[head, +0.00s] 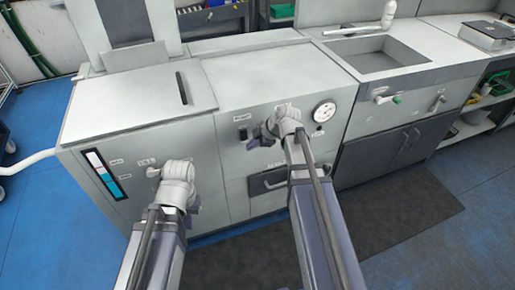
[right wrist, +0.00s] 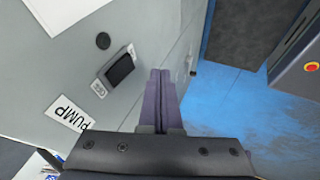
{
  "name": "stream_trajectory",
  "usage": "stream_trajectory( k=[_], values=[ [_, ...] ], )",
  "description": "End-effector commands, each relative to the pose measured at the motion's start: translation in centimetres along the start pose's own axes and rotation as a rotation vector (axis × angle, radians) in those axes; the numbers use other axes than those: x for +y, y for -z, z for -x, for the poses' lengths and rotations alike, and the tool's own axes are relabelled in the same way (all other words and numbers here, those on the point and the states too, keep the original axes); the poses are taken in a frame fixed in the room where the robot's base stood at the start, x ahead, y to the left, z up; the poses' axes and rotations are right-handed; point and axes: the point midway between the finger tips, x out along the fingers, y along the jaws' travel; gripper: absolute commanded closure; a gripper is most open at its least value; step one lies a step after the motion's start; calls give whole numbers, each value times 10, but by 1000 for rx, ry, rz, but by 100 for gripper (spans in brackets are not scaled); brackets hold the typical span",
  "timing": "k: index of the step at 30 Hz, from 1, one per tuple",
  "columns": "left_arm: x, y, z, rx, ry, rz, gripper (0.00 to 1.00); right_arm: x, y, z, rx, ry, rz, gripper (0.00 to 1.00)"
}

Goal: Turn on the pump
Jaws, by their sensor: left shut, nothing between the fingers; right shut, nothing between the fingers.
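In the head view the switch (head: 243,133) is on the grey cabinet's front panel. My right gripper (head: 261,134) is shut and empty, just right of the switch; its closed fingers (right wrist: 160,74) show beside the switch in the right wrist view, apart from it in the picture. Contact cannot be told. My left gripper (head: 178,182) is in front of the left panel, its fingertips largely hidden by its wrist.
A round gauge (head: 324,112) is right of my right gripper. A dark handle or drawer (head: 268,181) lies below it. A level indicator (head: 104,174) is at left. A sink (head: 378,56) is at right. Blue floor and a dark mat (head: 410,215) lie in front.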

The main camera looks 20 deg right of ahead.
Motion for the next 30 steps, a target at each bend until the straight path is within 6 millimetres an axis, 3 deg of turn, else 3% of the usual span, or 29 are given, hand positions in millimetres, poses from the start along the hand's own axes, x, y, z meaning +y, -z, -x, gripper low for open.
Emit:
stream_trajectory(
  k=[1, 8, 21, 25, 30],
  values=[
    [0, 0, 1, 0, 0, 0, 100, 12, -1, -5, 0, -1, 0, 100],
    [0, 0, -2, 0, 0, 0, 100, 28, -2, -15, 0, -1, 0, 100],
    [0, 0, -2, 0, 0, 0, 100, 30, -2, -16, 0, -2, 0, 100],
    [2, 1, -15, 0, 0, 0, 100, 29, -4, -24, 11, -54, 20, 100],
    [1, 1, -11, 0, 0, 0, 100, 34, -2, -20, 12, -60, 23, 100]
  ],
)
